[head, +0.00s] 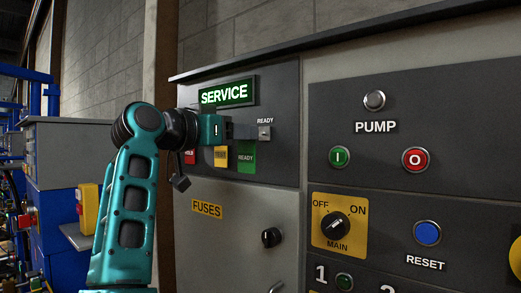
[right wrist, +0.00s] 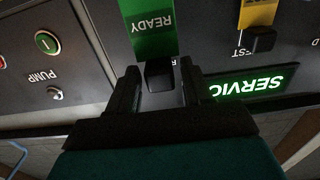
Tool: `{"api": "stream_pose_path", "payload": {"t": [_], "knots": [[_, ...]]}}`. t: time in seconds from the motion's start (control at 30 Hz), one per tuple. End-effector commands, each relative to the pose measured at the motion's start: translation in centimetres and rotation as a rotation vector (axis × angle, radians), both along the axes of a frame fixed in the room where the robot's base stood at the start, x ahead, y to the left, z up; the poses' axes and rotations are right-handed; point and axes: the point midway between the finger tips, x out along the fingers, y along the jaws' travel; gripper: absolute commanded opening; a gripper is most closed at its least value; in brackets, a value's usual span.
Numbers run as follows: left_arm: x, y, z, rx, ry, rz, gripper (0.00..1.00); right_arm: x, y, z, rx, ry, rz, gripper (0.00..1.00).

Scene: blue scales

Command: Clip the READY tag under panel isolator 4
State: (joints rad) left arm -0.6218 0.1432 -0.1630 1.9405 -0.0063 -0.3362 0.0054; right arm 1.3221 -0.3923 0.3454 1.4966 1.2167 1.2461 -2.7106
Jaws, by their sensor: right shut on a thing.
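The green READY tag (head: 246,157) hangs against the dark panel below the SERVICE sign; it also shows in the right wrist view (right wrist: 153,30). My right gripper (head: 256,131) is at the panel just above it, beside the small printed READY label. In the right wrist view its two dark fingers (right wrist: 160,70) stand either side of a dark block at the tag's top end, shut on the tag there. I cannot tell whether the tag still touches its holder. Panel isolator 4 is not visible; a number 1 (head: 320,273) shows at the bottom. My left gripper is not in view.
A yellow tag (head: 220,157) and a partly hidden red tag (head: 189,157) hang left of the green one. Right are the PUMP buttons (head: 340,157), the MAIN switch (head: 335,225) and the blue RESET button (head: 427,233). A black FUSES knob (head: 271,237) sits below.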

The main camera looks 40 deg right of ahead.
Motion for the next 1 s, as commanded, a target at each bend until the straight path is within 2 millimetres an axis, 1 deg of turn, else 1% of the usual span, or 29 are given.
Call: {"api": "stream_pose_path", "payload": {"t": [0.3, 0.57, 0.67, 0.77, 0.83, 0.87, 1.0], "knots": [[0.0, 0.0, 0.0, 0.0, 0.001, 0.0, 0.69, -0.1, 0.9, 0.0, 0.0, -0.001, -0.001, 0.01], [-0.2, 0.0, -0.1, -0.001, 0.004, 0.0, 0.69, -0.1, 1.0, 0.0, 0.0, -0.001, -0.001, 0.01], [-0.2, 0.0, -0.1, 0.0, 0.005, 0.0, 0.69, 0.0, 0.8, -0.3, 0.0, 0.0, 0.001, 0.01], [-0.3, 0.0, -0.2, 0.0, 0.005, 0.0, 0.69, 0.2, 0.3, -1.5, -0.001, 0.003, 0.009, 0.01], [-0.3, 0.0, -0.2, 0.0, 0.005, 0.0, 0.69, 0.6, -0.4, -3.1, -0.002, 0.006, 0.023, 0.01], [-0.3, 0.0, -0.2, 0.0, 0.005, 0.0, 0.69, 0.7, -0.8, -3.9, -0.003, 0.006, 0.032, 0.01], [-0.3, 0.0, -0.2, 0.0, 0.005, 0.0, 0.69, 1.6, -2.1, -8.4, -0.006, 0.008, 0.108, 0.01]]}}
